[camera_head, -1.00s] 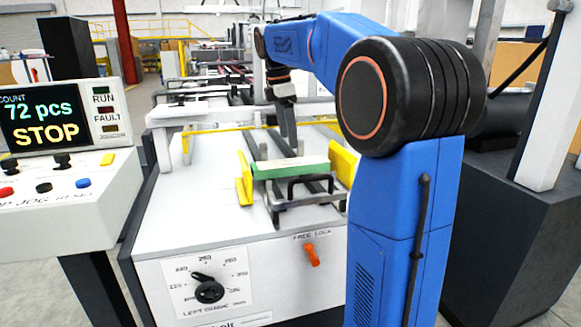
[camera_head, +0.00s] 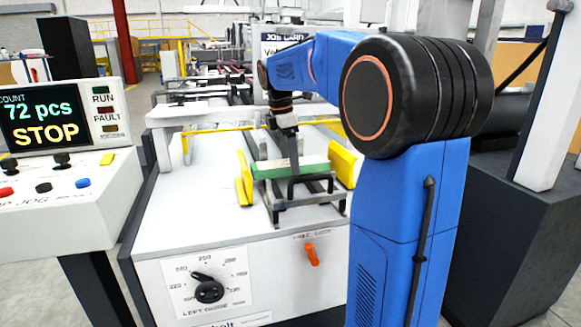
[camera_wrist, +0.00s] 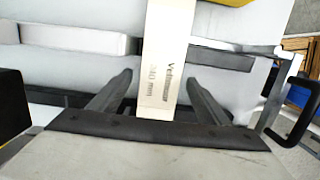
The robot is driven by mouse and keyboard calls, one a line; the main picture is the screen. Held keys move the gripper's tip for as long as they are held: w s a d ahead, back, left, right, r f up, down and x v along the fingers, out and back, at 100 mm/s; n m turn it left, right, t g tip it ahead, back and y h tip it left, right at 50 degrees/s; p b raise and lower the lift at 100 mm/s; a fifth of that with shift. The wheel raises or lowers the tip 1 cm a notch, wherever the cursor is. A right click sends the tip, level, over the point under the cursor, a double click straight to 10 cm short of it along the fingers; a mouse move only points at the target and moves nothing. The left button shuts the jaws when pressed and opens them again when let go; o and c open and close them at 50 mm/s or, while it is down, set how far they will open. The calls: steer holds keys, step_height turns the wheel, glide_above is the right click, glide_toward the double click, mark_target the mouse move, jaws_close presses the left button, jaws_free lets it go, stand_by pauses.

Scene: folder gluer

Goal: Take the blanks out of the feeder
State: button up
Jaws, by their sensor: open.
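The stack of blanks (camera_head: 268,171), green on its front edge and pale on top, lies across the feeder between two yellow guides. In the wrist view it is a cream strip (camera_wrist: 160,45) printed "Velimar 240 mm". My gripper (camera_head: 294,168) points down at the middle of the stack. In the wrist view my gripper (camera_wrist: 160,82) is open, with one finger on each side of the strip. Clear gaps show between the fingers and the strip there. Whether a finger touches the stack, and its far side, I cannot tell.
The left yellow guide (camera_head: 243,180) and right yellow guide (camera_head: 342,165) flank the stack closely. A black handle (camera_head: 310,180) stands just in front of it. An orange free-lock lever (camera_head: 312,254) and a dial (camera_head: 208,290) are on the front panel. The panel screen (camera_head: 45,118) reads STOP.

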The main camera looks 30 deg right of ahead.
steer(key=c, duration=1.5)
steer(key=shift+o, duration=0.2)
steer(key=shift+r, duration=0.15)
